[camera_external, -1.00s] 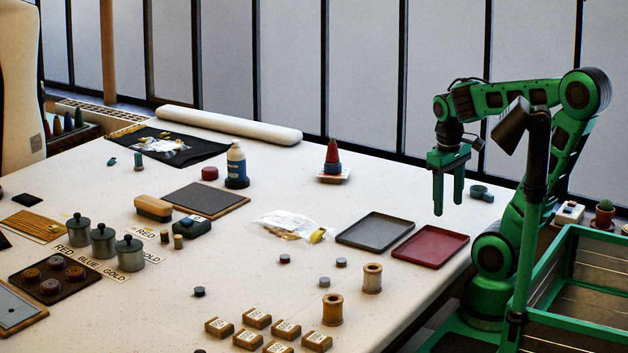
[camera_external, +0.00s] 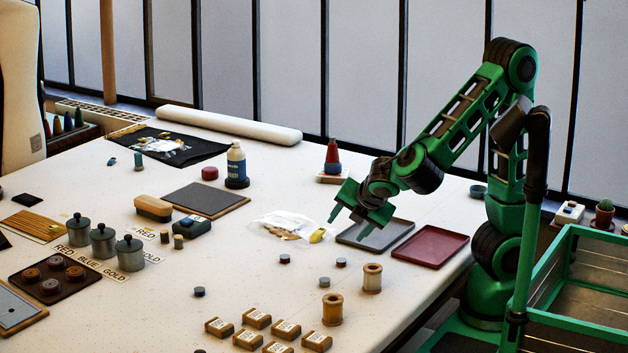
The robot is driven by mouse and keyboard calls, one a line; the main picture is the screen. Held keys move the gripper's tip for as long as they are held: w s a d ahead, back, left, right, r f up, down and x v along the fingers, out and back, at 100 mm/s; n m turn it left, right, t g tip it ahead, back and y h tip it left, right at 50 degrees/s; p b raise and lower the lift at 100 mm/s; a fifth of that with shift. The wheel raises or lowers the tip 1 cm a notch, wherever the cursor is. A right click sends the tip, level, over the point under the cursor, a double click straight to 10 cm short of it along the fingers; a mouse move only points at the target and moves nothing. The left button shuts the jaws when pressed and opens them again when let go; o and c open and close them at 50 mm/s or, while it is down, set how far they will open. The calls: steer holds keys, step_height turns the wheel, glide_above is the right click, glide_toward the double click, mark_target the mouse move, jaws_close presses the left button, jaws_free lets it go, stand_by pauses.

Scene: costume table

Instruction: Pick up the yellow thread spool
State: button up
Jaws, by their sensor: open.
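A small yellow item (camera_external: 317,236) lies at the right end of a clear plastic bag (camera_external: 285,222) on the white table; it may be the yellow thread spool, but it is too small to tell. Two tan, wooden-looking spools stand upright nearer the front, one at the right (camera_external: 372,279) and one to its left (camera_external: 333,311). My gripper (camera_external: 347,222) is open and empty, tilted down to the left. In the picture its fingers show just above and right of the yellow item, partly over the grey tray. Its height above the table is hard to tell.
The grey tray (camera_external: 352,234) and a red tray (camera_external: 430,249) lie on the right. Small dark discs and several labelled blocks (camera_external: 218,326) lie in front.

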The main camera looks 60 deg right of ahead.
mark_target(336, 302)
steer(key=s+a+n+t+y, duration=0.1)
steer(key=a+n, duration=0.2)
steer(key=a, duration=0.2)
steer(key=s+a+n+t+y, duration=0.1)
steer(key=s+a+n, duration=0.1)
steer(key=a, duration=0.3)
steer(key=s+a+r+n+t+y, duration=0.1)
steer(key=a+n+t, duration=0.1)
steer(key=a+n, duration=0.3)
steer(key=shift+s+a, duration=0.35)
steer(key=shift+a, duration=0.1)
steer(key=s+a+n+y, duration=0.1)
steer(key=s+a+n, duration=0.2)
steer(key=a, duration=0.1)
steer(key=s+a+n+t+y, duration=0.1)
steer(key=s+a+n+y, duration=0.1)
steer(key=s+a+n, duration=0.1)
steer(key=s+a+r+n+t+y, duration=0.1)
steer(key=s+a+n, duration=0.1)
steer(key=s+a, duration=0.2)
steer(key=shift+a+n+y, duration=0.4)
steer(key=f, duration=0.4)
steer(key=shift+w+d+f, duration=0.1)
steer(key=shift+w+d, duration=0.05)
steer(key=shift+w, duration=0.1)
steer(key=shift+w+f, duration=0.1)
steer(key=shift+f, duration=0.4)
steer(key=shift+x, duration=2.45)
steer(key=c, duration=1.1)
